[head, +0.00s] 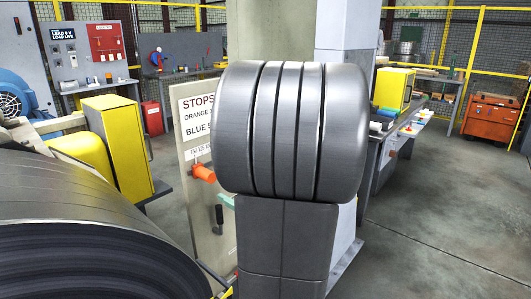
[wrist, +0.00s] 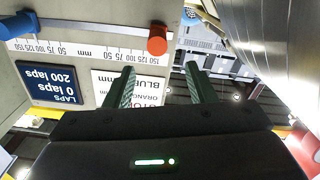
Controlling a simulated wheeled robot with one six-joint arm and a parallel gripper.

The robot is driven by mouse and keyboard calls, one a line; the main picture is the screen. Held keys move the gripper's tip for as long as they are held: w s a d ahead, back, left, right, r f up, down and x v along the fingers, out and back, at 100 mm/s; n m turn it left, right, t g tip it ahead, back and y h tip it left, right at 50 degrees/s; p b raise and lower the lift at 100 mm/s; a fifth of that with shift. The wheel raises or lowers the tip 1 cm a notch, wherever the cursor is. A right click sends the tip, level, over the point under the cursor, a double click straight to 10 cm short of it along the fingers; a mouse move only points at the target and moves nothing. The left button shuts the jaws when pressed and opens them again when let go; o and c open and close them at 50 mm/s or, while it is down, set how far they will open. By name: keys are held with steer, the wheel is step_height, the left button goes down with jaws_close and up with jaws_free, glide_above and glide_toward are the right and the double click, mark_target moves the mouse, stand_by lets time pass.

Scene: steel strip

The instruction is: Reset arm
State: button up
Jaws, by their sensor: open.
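My gripper (wrist: 160,82) shows in the wrist view, its two green ribbed fingers apart with nothing between them. That view is upside down. An orange stop (wrist: 157,40) sticks out from a pale panel (wrist: 95,22) beyond the fingertips, apart from them. A blue stop (wrist: 18,24) is at the upper left. In the head view the panel (head: 186,120) stands left of centre with the orange stop (head: 203,173) on it. A small teal piece (head: 212,198) shows below the stop; I cannot tell whether it is a finger of mine. Most of my arm cannot be made out.
A grooved grey cylinder (head: 290,130) fills the head view's centre and hides what lies behind. A large steel coil (head: 80,225) is at lower left, with a yellow cabinet (head: 117,145) behind.

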mark_target(205, 175)
steer(key=x, duration=1.2)
steer(key=shift+w+a, duration=0.3)
steer(key=shift+d, duration=0.1)
